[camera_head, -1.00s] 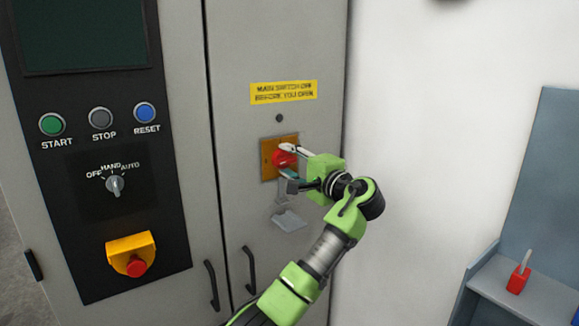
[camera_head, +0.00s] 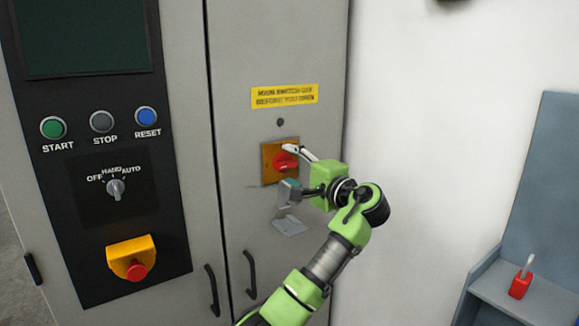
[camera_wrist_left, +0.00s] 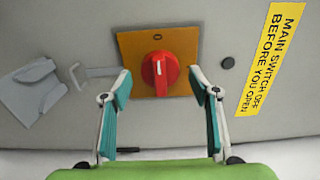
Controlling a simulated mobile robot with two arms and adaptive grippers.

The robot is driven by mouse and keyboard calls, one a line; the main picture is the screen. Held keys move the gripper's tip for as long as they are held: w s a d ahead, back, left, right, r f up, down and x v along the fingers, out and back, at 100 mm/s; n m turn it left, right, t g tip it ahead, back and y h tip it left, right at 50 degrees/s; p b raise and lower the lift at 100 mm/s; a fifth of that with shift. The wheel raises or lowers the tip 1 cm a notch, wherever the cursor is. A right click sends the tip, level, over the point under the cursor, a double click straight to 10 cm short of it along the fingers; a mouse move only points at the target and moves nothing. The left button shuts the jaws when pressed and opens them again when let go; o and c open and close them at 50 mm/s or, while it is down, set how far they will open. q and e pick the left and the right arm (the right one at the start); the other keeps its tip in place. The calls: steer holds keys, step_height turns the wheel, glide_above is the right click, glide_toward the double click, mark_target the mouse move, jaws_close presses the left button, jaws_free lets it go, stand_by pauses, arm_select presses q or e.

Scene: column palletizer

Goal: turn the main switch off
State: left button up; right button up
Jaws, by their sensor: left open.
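The main switch is a red rotary knob (camera_head: 285,161) on an orange plate (camera_head: 270,176) on the grey cabinet door. In the left wrist view the knob (camera_wrist_left: 159,76) has a white line pointing at the "0" mark on the plate (camera_wrist_left: 185,47). My left gripper (camera_head: 289,169) is open in front of the switch. In the left wrist view its fingers (camera_wrist_left: 160,76) stand on either side of the knob, with a visible gap on both sides. My right gripper is not in view.
A yellow warning label (camera_head: 284,96) is above the switch. A grey bracket (camera_head: 289,226) sticks out below it. Left is a black panel with buttons, a selector (camera_head: 116,189) and a red emergency stop (camera_head: 137,270). A red padlock-like object (camera_head: 520,285) stands on a shelf at right.

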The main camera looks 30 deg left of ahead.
arm_select(q)
steer(key=v, duration=1.1)
steer(key=shift+f, duration=0.1)
